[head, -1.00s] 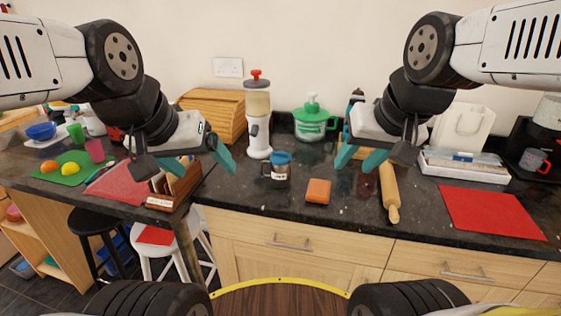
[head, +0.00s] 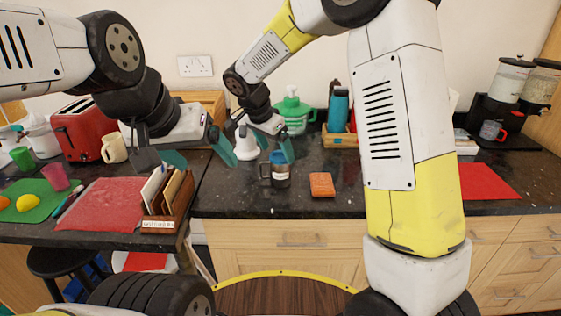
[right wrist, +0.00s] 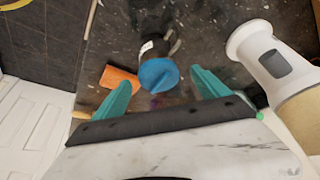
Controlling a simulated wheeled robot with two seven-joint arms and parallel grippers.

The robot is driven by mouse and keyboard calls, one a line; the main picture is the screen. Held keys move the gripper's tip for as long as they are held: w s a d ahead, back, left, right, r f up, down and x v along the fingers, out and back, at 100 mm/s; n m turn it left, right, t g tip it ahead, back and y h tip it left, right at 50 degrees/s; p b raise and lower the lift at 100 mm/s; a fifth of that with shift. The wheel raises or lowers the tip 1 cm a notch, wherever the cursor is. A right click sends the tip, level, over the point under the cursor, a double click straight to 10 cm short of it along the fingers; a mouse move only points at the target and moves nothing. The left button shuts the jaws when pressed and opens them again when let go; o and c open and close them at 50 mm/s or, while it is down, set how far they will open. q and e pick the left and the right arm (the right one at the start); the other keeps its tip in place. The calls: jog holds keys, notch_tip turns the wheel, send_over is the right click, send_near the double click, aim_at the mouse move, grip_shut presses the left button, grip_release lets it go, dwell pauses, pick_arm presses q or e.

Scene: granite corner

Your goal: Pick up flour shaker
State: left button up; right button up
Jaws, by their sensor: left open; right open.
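The likely flour shaker (head: 281,174) is a small dark-handled jar with a blue lid and a white label too small to read. It stands on the dark counter in the head view. My right gripper (head: 274,150) is open just above and behind it, partly covering its top. In the right wrist view the blue lid (right wrist: 158,75) shows between and beyond the two teal fingers of the open right gripper (right wrist: 160,88); the fingers do not look closed on it. My left gripper (head: 200,160) is open and empty, to the left over the counter.
An orange sponge-like block (head: 321,185) lies right of the shaker. A white dispenser (head: 246,145) stands close behind left; it shows large in the wrist view (right wrist: 262,52). A wooden letter rack (head: 168,205) stands left.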

aim_at(283, 165)
jog(key=x, duration=0.8)
jog(key=shift+s, duration=0.2)
jog(key=c, duration=1.6)
jog(key=shift+r, duration=0.1)
notch_tip(283, 165, up, 3)
jog(key=shift+r, duration=0.2)
jog(key=s+d, duration=0.1)
jog(key=s, duration=0.4)
jog(key=s+d+r, duration=0.1)
jog(key=s, duration=0.4)
jog(key=s+d, duration=0.2)
jog(key=s, duration=0.3)
jog(key=shift+s+r, duration=0.2)
jog(key=shift+s, duration=0.05)
